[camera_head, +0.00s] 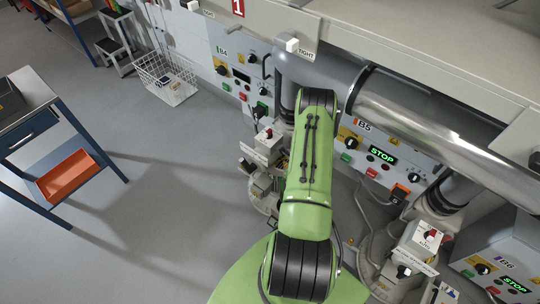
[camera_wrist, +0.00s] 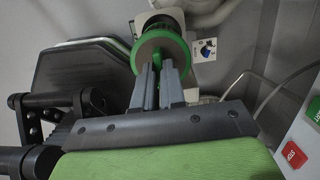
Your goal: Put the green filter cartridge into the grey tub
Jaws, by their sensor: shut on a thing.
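The green filter cartridge (camera_wrist: 178,44) shows in the wrist view as a green ring with a greyish-brown face and a green grip in its middle. My gripper (camera_wrist: 158,72) is shut on that grip, with the cartridge straight ahead of the fingertips. A pale housing (camera_wrist: 158,6) is directly behind the cartridge; I cannot tell whether the cartridge is still seated in it or apart from it. In the head view my green arm hides the gripper and the cartridge. I cannot identify the grey tub for certain; a dark grey container (camera_head: 10,98) on the bench at far left is cut off by the frame.
The blue-framed bench (camera_head: 38,88) has an orange tray (camera_head: 66,175) below. A white wire basket (camera_head: 166,80) and a step stool (camera_head: 117,42) stand farther back. Control panel B5 (camera_head: 375,155) and a large grey pipe (camera_head: 430,125) lie right of my arm. The left floor is open.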

